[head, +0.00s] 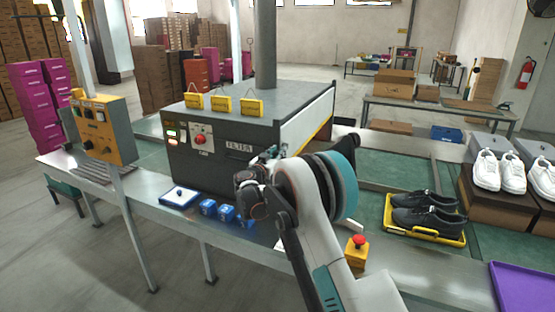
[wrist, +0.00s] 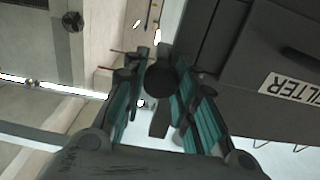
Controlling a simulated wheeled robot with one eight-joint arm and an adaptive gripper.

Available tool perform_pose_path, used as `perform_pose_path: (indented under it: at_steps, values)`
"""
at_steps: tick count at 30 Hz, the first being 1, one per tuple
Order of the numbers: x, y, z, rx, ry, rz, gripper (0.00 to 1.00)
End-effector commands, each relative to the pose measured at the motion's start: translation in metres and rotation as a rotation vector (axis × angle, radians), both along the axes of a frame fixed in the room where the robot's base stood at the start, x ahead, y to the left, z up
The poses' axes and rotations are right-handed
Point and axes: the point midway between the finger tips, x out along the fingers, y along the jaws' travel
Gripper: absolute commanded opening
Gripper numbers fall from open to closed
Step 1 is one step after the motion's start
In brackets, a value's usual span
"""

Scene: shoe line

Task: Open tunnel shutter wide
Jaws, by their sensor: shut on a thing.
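The tunnel is a dark grey box (head: 190,158) with a light grey top on the conveyor line. A "FILTER" label is on its near face, and it also shows in the wrist view (wrist: 292,87). My gripper (head: 270,154) is at the right end of that face, partly hidden by my arm. In the wrist view, my gripper (wrist: 160,88) has its teal-padded fingers closed around a dark round-ended knob or handle (wrist: 160,80). The shutter is mostly hidden behind my arm in the head view, so I cannot tell how far it is open.
A yellow tray (head: 425,238) with black shoes stands on the belt to the right. White shoes (head: 487,170) sit on brown boxes beyond it. A red-buttoned yellow box (head: 357,250) is near my arm. A control panel (head: 103,128) stands left. Blue containers (head: 226,212) line the front ledge.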

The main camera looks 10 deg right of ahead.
Motion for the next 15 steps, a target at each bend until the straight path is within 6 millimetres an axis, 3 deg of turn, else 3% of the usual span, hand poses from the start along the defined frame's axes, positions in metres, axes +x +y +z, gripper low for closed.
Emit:
perform_pose_path:
  at_steps: [8, 9, 11, 15]
  values:
    - [0.0002, 0.0002, 0.0002, 0.0, 0.0, 0.001, 0.0]
    - [0.0001, 0.0003, 0.0001, 0.0, 0.0, 0.001, 0.31]
    - [0.0002, 0.0002, 0.0, 0.0, 0.0, 0.001, 0.44]
    - [0.0001, 0.0003, -0.0001, 0.0, 0.0, 0.0, 0.46]
